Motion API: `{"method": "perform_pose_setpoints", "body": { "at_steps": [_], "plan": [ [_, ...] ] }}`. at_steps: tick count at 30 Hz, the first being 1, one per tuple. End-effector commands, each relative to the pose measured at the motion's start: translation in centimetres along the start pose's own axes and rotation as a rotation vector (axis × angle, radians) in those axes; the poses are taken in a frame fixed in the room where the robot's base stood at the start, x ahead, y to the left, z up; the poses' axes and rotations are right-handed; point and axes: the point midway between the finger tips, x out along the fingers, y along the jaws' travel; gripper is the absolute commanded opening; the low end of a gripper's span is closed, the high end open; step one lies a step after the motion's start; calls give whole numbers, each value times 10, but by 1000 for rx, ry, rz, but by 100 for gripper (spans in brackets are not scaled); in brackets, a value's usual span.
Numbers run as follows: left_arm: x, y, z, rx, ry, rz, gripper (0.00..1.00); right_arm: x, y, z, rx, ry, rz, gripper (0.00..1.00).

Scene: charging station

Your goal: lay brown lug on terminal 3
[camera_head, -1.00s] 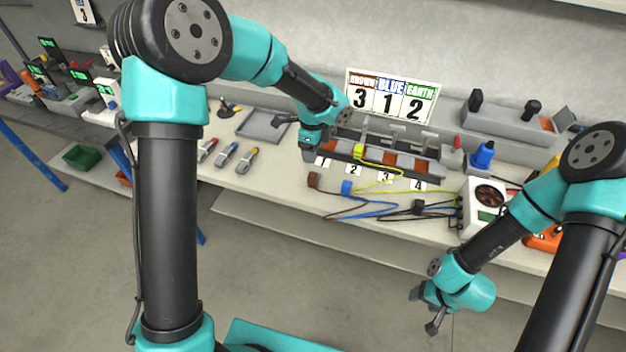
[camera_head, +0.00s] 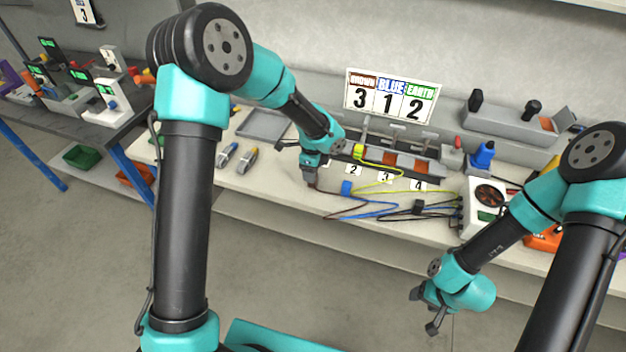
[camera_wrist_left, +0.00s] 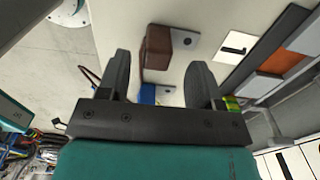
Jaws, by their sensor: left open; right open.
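My left gripper (camera_head: 312,183) is open at the front of the bench, over the spot where the brown lug lies. In the left wrist view the brown lug (camera_wrist_left: 157,47) lies on the bench top between and beyond the open fingers (camera_wrist_left: 160,78), with its metal tongue to the right. The terminal block (camera_head: 400,165) stands behind, with number cards in front; card 3 (camera_head: 385,177) marks terminal 3. The sign (camera_head: 390,96) reads brown 3, blue 1, earth 2. My right gripper (camera_head: 434,312) is open and empty in front of the bench.
The blue lug (camera_head: 346,188) lies just right of my left gripper. A yellow-green lug (camera_head: 358,152) sits at the block, its wire trailing forward. Wires run right to a white meter box (camera_head: 487,203).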

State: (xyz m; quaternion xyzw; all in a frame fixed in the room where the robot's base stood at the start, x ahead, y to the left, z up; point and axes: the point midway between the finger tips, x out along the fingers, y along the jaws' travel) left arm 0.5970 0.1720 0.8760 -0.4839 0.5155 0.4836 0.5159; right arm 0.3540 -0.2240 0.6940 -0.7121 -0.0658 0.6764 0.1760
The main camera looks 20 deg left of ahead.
Motion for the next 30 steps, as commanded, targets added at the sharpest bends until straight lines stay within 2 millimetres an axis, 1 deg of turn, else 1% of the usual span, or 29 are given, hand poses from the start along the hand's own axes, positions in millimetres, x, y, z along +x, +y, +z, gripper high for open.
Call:
{"method": "perform_pose_setpoints", "body": {
  "at_steps": [1, 6, 10, 25, 26, 30],
  "plan": [
    [7, 2, 0, 0, -1, 5, 60, 0, 0, 0, 0, 0, 0, 59],
    [31, 4, 0, 1, 0, 3, 60, 0, 0, 0, 0, 0, 0, 59],
    [42, 3, 0, 0, 0, 2, 60, 0, 0, 0, 0, 0, 0, 59],
    [43, 3, 0, 0, 0, 0, 60, 0, 0, 0, 0, 0, 0, 59],
    [43, 3, 0, 0, 0, 0, 58, 0, 0, 0, 0, 0, 0, 59],
    [43, 3, 0, 0, 0, 1, 44, 0, 0, 0, 0, 0, 0, 59]
  ]
}}
